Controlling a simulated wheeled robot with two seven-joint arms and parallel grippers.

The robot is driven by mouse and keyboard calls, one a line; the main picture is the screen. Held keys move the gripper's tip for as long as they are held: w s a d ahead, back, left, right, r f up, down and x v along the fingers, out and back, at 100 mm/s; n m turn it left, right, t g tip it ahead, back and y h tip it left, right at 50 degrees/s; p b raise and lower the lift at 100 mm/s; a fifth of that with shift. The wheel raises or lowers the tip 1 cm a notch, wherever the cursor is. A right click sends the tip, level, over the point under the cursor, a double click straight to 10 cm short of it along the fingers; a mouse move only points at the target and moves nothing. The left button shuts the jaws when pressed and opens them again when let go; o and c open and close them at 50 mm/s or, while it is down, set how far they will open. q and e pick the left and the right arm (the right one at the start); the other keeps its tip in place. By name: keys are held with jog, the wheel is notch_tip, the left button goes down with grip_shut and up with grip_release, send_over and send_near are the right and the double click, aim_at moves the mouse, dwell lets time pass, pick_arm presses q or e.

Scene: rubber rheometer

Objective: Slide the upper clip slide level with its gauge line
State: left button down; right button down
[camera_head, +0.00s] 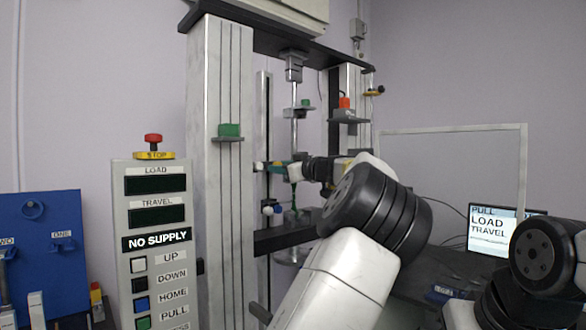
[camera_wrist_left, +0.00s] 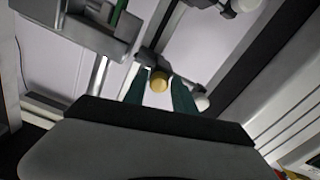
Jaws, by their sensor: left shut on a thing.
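My left gripper (camera_head: 283,167) reaches in from the right between the columns of the test frame. It is shut at the height of a slide on a thin vertical rail (camera_head: 264,100). In the left wrist view its dark teal fingers (camera_wrist_left: 160,92) are closed around a small yellow round knob (camera_wrist_left: 158,79). I take this to be the upper clip slide's knob. The slide's body is mostly hidden by the gripper, and I cannot make out a gauge line.
A control panel (camera_head: 155,215) with a red stop button (camera_head: 153,139) stands left of the grey column (camera_head: 222,80). A metal clamp (camera_wrist_left: 85,28) is close to the gripper at upper left. A monitor (camera_head: 490,228) stands at right. Part of my right arm shows at lower right.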

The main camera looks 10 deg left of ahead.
pick_arm(q)
notch_tip(320, 180, down, 9)
jog(key=shift+d+r, duration=0.2)
jog(key=shift+w, duration=0.1)
jog(key=c, duration=1.2)
grip_release()
